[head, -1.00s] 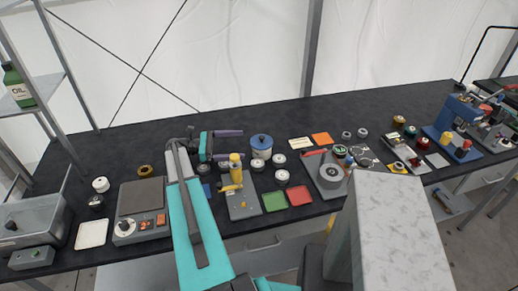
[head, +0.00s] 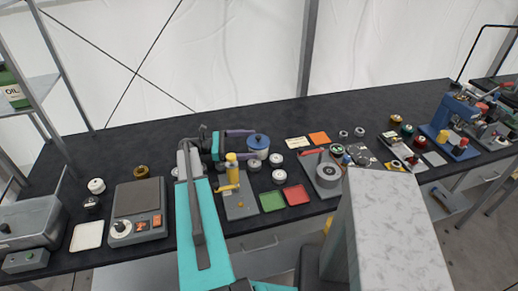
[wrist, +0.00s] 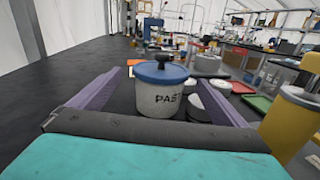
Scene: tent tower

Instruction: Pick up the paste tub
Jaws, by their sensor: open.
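The paste tub (head: 258,150) is a white round tub with a blue lid and dark knob, upright on the black bench. In the wrist view the tub (wrist: 160,97) shows part of its "PAST" lettering. My gripper (head: 250,144) is open, with its purple fingers level and pointing right at the tub. In the wrist view my gripper (wrist: 158,88) has one finger on each side of the tub, with a visible gap on the left. Whether the right finger touches the tub I cannot tell.
Small white-lidded jars (head: 276,160) stand close right of the tub. Green (head: 272,202) and red (head: 297,195) trays lie nearer the bench front.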

